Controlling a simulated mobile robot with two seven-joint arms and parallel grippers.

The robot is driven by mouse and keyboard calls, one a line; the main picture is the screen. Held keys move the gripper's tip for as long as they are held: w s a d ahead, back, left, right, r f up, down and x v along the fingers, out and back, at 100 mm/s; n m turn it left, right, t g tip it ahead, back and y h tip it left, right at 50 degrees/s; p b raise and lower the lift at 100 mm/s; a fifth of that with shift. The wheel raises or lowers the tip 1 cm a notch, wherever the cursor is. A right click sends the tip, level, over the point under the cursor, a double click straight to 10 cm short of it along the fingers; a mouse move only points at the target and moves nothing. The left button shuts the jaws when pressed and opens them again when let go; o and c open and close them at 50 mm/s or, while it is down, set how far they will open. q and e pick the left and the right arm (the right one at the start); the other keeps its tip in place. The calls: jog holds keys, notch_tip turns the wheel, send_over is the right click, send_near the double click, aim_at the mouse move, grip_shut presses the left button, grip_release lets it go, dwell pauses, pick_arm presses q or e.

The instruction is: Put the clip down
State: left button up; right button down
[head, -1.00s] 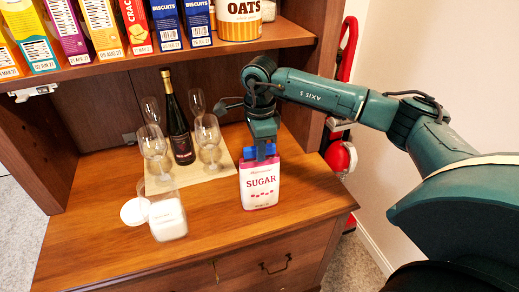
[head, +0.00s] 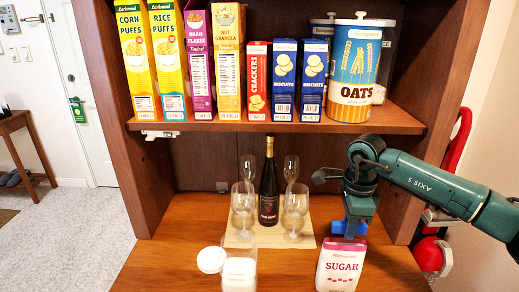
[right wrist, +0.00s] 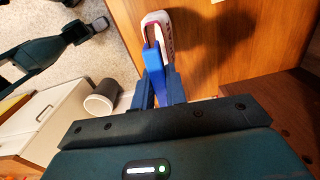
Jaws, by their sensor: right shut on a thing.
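My right gripper (head: 352,222) points down over the white and pink sugar bag (head: 340,266) on the counter at the right. It is shut on a bright blue clip (head: 348,229), which sits at the top edge of the bag. In the right wrist view the clip (right wrist: 153,62) is between the two fingers, with the bag (right wrist: 158,24) just beyond it. I cannot tell whether the clip grips the bag. Part of my left arm shows at the upper left of the right wrist view; its jaw state is unclear.
A wine bottle (head: 268,185) and several glasses stand on a mat (head: 305,236) left of the bag. A clear container (head: 239,272) with white contents and a round white lid (head: 211,259) are at the front. Cereal boxes and an oats canister (head: 354,80) fill the shelf (head: 400,120) above.

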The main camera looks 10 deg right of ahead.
jog(key=s+a+n, duration=1)
jog(key=a+n, duration=0.1)
jog(key=n, duration=1)
jog(key=shift+s+n, duration=0.15)
jog(key=shift+n, duration=0.15)
